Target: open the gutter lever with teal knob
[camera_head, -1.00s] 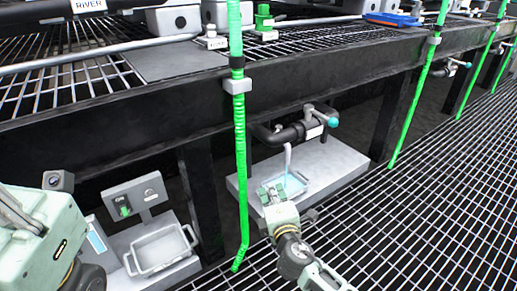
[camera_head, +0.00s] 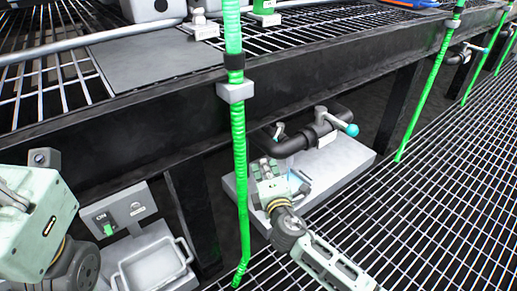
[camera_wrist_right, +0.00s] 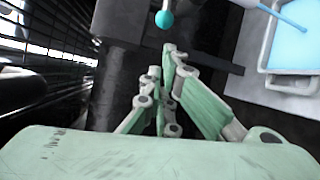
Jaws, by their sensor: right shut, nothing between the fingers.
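The teal knob (camera_head: 351,130) sits on the end of a short lever (camera_head: 337,123) on the black pipe valve (camera_head: 318,128), sticking out to the right under the dark beam. In the right wrist view the teal knob (camera_wrist_right: 164,19) is just beyond the fingertips, with a visible gap. My right gripper (camera_head: 264,167) is shut and empty, left of and below the knob, over the grey shelf. Its fingers also show in the right wrist view (camera_wrist_right: 164,65). Of my left arm only a green part shows at the left; its fingers are not visible.
A green ribbed post (camera_head: 239,170) stands left of my right gripper. A grey tray with light blue liquid (camera_wrist_right: 295,88) lies at the right in the wrist view, with a blue stream above it. A grey bin (camera_head: 152,264) is lower left. The grating floor (camera_head: 440,190) is clear.

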